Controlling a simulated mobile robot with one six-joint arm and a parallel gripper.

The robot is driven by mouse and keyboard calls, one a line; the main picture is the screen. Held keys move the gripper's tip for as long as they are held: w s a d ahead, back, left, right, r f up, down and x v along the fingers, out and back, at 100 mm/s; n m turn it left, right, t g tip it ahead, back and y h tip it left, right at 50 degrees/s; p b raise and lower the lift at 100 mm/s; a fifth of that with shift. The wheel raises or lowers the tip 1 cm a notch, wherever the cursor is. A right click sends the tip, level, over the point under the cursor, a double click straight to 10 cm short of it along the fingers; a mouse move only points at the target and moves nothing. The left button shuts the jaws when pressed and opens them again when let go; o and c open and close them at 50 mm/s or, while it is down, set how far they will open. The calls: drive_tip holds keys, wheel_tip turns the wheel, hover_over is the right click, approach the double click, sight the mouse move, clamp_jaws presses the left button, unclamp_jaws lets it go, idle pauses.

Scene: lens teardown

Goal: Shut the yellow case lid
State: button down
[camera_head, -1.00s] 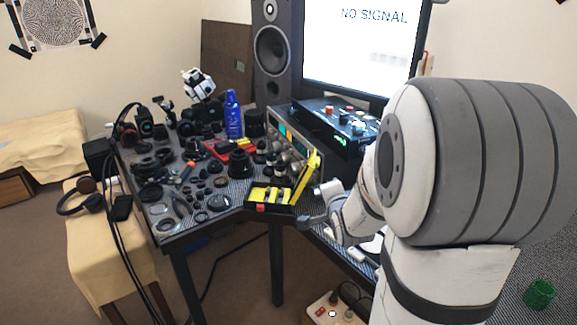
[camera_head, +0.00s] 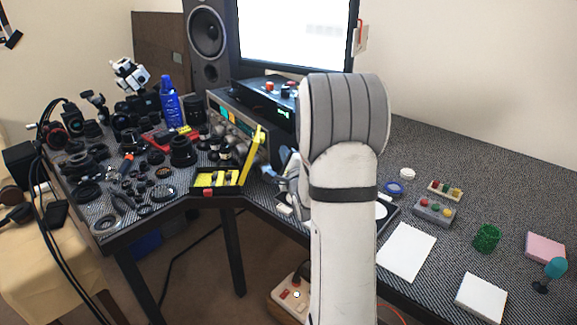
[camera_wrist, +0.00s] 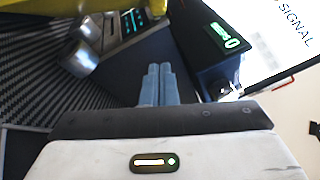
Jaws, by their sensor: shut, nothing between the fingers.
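The yellow case (camera_head: 208,180) is open on the table's front edge, with dark and yellow contents in its base. Its yellow lid (camera_head: 254,150) stands up, tilted, along the base's right side. My gripper (camera_head: 268,176) is just right of the lid, partly hidden by my arm; I cannot tell in this view if it touches. In the wrist view my gripper (camera_wrist: 157,84) shows two blue-grey fingers pressed together with nothing between them. A yellow surface (camera_wrist: 40,7), likely the lid, crosses the top left of that view, apart from the fingertips.
A silver instrument with knobs (camera_head: 230,125) and a black box (camera_head: 264,105) stand behind the case. Lenses and loose parts crowd the table to the left. A blue bottle (camera_head: 170,104) stands farther back.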

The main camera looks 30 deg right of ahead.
sight(251, 155)
drive_tip(key=w+a, duration=0.1)
drive_tip(key=w+a+r, duration=0.1)
drive_tip(key=w+a, duration=0.1)
drive_tip(key=shift+r, duration=0.3)
